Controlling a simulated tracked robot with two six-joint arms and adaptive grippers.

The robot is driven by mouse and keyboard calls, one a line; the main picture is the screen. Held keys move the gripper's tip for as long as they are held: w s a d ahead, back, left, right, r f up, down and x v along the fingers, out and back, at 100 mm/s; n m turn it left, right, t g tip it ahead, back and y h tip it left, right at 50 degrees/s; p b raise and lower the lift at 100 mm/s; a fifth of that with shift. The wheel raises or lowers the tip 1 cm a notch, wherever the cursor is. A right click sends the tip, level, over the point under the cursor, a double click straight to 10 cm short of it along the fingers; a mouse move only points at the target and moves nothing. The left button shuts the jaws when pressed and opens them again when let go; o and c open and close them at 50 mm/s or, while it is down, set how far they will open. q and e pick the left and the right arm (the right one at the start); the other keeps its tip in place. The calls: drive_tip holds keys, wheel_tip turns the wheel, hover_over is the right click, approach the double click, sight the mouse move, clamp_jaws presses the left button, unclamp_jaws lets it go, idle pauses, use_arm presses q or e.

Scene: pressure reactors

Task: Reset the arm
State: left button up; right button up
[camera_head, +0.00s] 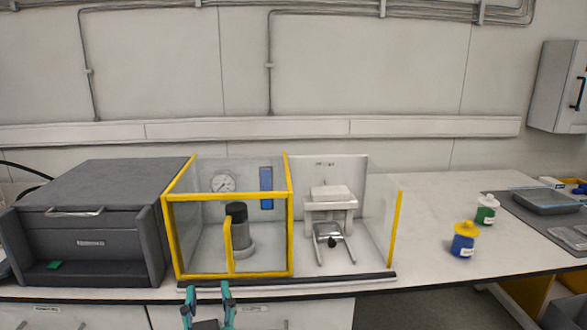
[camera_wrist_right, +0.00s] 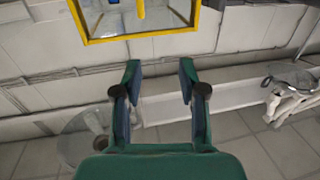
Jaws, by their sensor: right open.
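My right gripper (camera_head: 207,288) shows at the bottom of the head view, in front of the bench below the yellow-framed enclosure (camera_head: 228,273). In the right wrist view the right gripper (camera_wrist_right: 160,68) has its two teal fingers apart, with nothing between them. The yellow frame (camera_wrist_right: 140,36) shows ahead of the fingertips there, apart from them. My left gripper is not in the head view.
A dark grey machine (camera_head: 85,222) stands left of the enclosure. Inside the enclosure is a dark-topped cylinder (camera_head: 238,225); to its right is a white press-like device (camera_head: 331,205). Blue (camera_head: 464,240) and green (camera_head: 486,210) bottles stand on the right. Bench between is clear.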

drive_tip(key=w+d+f+m+g+h+p, duration=0.1)
drive_tip(key=w+d+f+h, duration=0.1)
drive_tip(key=w+d+f, duration=0.3)
drive_tip(key=w+d+f+m+g+h+p, duration=0.1)
drive_tip(key=d+f+h, duration=0.15)
drive_tip(key=d, duration=0.45)
drive_tip(key=w+d+f+m+g+h+p, duration=0.1)
drive_tip(key=w+d+f, duration=0.3)
drive_tip(key=d+f, duration=0.15)
drive_tip(key=s+d+f+g+p, duration=0.35)
drive_tip(key=d+f, duration=0.75)
drive_tip(key=f, duration=0.4)
drive_tip(key=s+d+f+m+g+y, duration=0.1)
drive_tip(key=s+d+f+g+y, duration=0.15)
drive_tip(key=s+f+g, duration=0.7)
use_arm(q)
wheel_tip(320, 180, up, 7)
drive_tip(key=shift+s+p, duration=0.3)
use_arm(e)
drive_tip(key=s+a+f+y, duration=0.1)
drive_tip(key=s+a+f, duration=0.1)
drive_tip(key=s, duration=0.5)
drive_tip(key=s+a+f+m+y, duration=0.1)
drive_tip(key=s+a+f, duration=0.1)
drive_tip(key=s, duration=0.6)
drive_tip(key=shift+s+a+g, duration=0.15)
drive_tip(key=shift+a+g, duration=0.25)
drive_tip(key=shift+a, duration=0.4)
